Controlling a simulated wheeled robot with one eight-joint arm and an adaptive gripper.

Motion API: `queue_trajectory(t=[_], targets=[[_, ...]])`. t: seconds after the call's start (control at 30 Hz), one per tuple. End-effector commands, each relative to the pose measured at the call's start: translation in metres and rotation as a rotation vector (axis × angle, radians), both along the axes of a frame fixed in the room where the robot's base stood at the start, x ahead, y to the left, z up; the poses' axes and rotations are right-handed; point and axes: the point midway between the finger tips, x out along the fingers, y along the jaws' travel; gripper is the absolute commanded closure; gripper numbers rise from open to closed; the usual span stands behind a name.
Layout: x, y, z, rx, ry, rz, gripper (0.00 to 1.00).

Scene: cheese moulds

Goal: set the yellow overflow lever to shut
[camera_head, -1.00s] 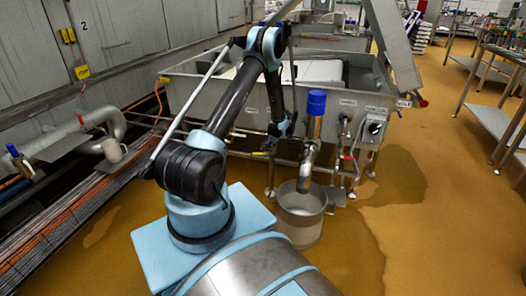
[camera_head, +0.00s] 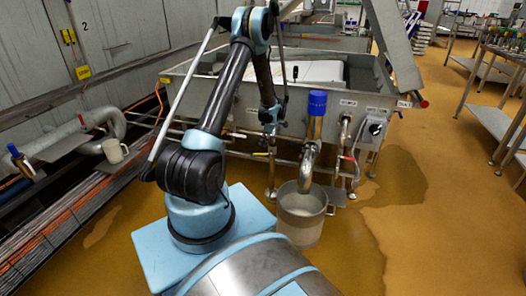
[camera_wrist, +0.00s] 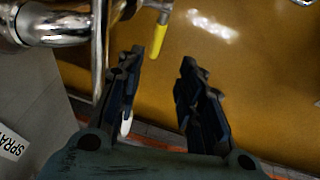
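The yellow overflow lever (camera_wrist: 160,36) shows in the wrist view as a yellow-sleeved handle hanging from a metal fitting at the top. It lies beyond the fingertips, in line with the gap between them and nearer the left finger. In the head view a small yellow spot below the vat's front, probably this lever, shows at the pipes (camera_head: 262,154). My gripper (camera_wrist: 160,66) is open and empty, with no visible contact on the lever. In the head view my gripper (camera_head: 268,125) hangs in front of the vat, above the pipes.
The steel vat (camera_head: 230,97) stands behind my gripper. A blue-topped pipe (camera_head: 317,103) bends down into a grey bucket (camera_head: 302,228) to the right. A chrome pipe (camera_wrist: 40,24) and a panel labelled SPRAY (camera_wrist: 14,145) lie left in the wrist view. The wet floor is open at right.

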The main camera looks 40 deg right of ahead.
Motion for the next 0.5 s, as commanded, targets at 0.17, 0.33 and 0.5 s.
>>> queue_trajectory(t=[0.17,0.33,0.5], targets=[[0.013,0.021,0.034,-0.126,0.141,-0.027,0.65],[0.017,0.028,0.054,-0.208,0.205,-0.048,0.65],[0.019,0.027,0.052,-0.227,0.218,-0.055,0.65]])
